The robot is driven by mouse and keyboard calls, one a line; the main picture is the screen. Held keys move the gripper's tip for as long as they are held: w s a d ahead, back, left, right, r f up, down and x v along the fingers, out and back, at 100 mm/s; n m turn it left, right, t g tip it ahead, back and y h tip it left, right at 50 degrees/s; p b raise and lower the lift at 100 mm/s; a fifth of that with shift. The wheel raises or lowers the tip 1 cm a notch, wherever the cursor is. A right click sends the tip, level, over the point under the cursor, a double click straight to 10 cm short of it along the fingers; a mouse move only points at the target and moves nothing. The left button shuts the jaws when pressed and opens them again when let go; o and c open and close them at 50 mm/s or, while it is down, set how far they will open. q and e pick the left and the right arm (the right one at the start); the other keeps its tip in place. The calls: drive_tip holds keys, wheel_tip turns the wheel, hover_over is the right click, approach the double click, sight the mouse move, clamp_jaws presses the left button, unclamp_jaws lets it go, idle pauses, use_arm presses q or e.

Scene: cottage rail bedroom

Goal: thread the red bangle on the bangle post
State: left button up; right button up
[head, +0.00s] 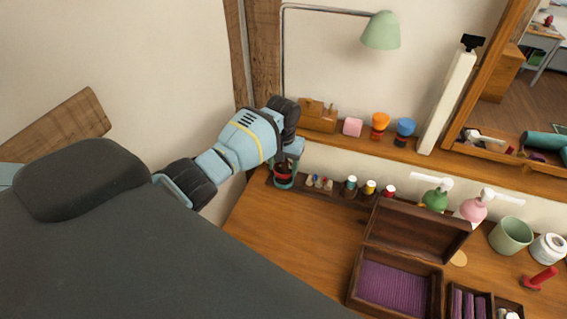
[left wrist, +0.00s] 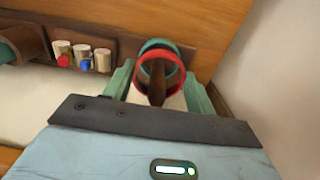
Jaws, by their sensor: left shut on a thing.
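My left gripper (head: 286,160) reaches down at the left end of the dark wooden rack. In the left wrist view its two green fingers (left wrist: 158,92) stand either side of the red bangle (left wrist: 180,70), shut on it. The dark brown bangle post (left wrist: 157,88) shows inside the red ring. A teal bangle (left wrist: 158,43) lies beyond the red one, around the post's lower part. In the head view the red bangle (head: 283,170) shows just above the teal bangle (head: 284,184), partly hidden by the gripper. My right gripper is not in view.
The rack holds small figures and thread spools (head: 369,187) to the right. An open wooden box (head: 412,235) stands on the desk. A shelf (head: 340,140) with a pink block and stacked orange and blue items runs behind. The desk's left part (head: 270,225) is clear.

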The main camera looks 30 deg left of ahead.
use_arm(q)
drive_tip(key=shift+f, duration=0.9)
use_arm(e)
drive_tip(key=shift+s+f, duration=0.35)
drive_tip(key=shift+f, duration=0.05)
use_arm(q)
drive_tip(key=o, duration=1)
drive_tip(key=shift+o, duration=0.2)
wheel_tip(320, 180, up, 8)
drive_tip(key=shift+p, duration=0.45)
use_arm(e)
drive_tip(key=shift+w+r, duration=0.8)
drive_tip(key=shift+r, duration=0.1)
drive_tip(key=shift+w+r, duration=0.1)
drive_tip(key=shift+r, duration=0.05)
